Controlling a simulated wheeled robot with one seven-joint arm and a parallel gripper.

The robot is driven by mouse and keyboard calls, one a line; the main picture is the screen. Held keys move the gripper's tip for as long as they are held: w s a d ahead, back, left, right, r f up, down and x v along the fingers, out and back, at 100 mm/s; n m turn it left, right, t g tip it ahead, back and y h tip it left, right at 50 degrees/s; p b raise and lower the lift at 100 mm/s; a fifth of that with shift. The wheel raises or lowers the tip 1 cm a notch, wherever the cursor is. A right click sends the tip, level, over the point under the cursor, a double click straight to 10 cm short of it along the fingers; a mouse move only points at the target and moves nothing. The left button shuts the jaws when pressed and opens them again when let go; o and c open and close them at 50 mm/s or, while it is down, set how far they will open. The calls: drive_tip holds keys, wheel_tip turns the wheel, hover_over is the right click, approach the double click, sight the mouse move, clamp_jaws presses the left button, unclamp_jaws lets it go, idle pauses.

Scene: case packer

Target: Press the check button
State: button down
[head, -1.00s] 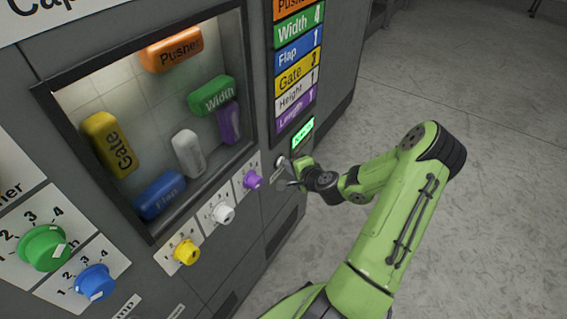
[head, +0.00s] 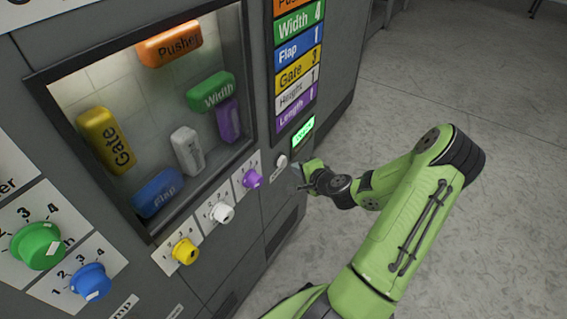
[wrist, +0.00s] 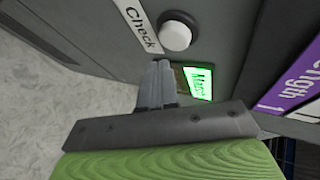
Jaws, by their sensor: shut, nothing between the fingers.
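The check button (wrist: 176,35) is a round white button on the grey machine front, beside a white label reading "Check" in the wrist view. In the head view the button (head: 281,161) sits to the right of the purple knob, below a lit green display (head: 303,132). The green display also shows in the wrist view (wrist: 196,83); its text is too small to read surely. My gripper (head: 299,174) is shut and empty, just right of the button and apart from it. In the wrist view my gripper's closed fingers (wrist: 159,68) point toward the panel just below the button.
Purple (head: 252,179), white (head: 222,213) and yellow (head: 184,251) knobs line the panel left of the button. Green (head: 38,246) and blue (head: 91,281) knobs are at lower left. A window shows several coloured blocks. Open floor (head: 480,110) lies to the right.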

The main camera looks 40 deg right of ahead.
drive_tip(key=s, duration=0.2)
drive_tip(key=s+d+b, duration=0.1)
drive_tip(key=shift+s+d, duration=0.15)
drive_tip(key=shift+s, duration=0.2)
drive_tip(key=shift+f, duration=0.1)
